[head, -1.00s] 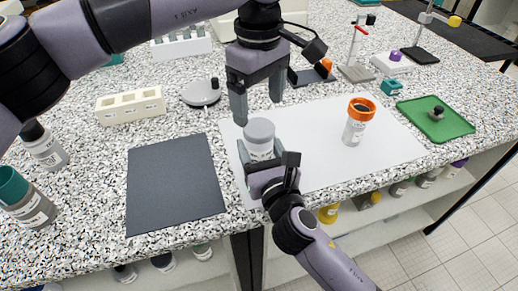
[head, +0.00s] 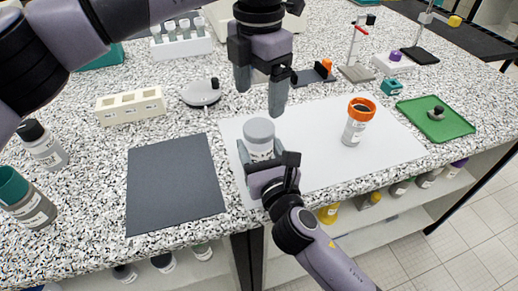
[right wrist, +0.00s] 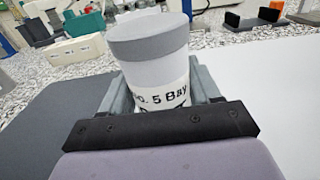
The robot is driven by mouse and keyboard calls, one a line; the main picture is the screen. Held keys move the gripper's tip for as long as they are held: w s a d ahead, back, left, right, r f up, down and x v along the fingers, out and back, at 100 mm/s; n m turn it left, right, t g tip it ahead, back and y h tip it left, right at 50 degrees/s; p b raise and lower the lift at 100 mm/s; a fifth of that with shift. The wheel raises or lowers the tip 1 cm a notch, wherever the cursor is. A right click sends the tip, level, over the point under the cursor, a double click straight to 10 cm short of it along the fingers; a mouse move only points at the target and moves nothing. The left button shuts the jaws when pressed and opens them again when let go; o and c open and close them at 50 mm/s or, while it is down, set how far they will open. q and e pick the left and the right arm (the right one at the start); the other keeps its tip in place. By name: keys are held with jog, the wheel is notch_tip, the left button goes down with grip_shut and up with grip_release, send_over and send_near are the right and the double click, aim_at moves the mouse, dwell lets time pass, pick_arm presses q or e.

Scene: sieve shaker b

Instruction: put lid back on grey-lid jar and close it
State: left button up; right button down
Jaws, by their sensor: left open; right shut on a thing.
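The grey-lid jar (head: 259,149) stands upright at the left part of the white mat, with its grey lid (head: 258,130) sitting on top. Whether the lid is tight cannot be told. My right gripper (head: 263,165) is shut on the jar body from the front. The right wrist view shows the jar's white body (right wrist: 153,78) and label between the fingers, with the grey lid (right wrist: 148,38) above them. My left gripper (head: 261,100) is open and empty, pointing down above and just behind the lid, apart from it.
An orange-rimmed jar (head: 357,122) stands on the white mat (head: 315,150) to the right. A dark mat (head: 175,182) lies left. A cream block with holes (head: 131,107) and a grey round dish (head: 201,93) are behind. A green tray (head: 435,122) is far right.

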aim_at(259, 127)
pick_arm(q)
jog(key=shift+n, duration=0.3)
jog(key=shift+f, duration=4)
jog(key=c, duration=1.1)
jog(key=o, duration=1.3)
jog(key=shift+c, duration=0.2)
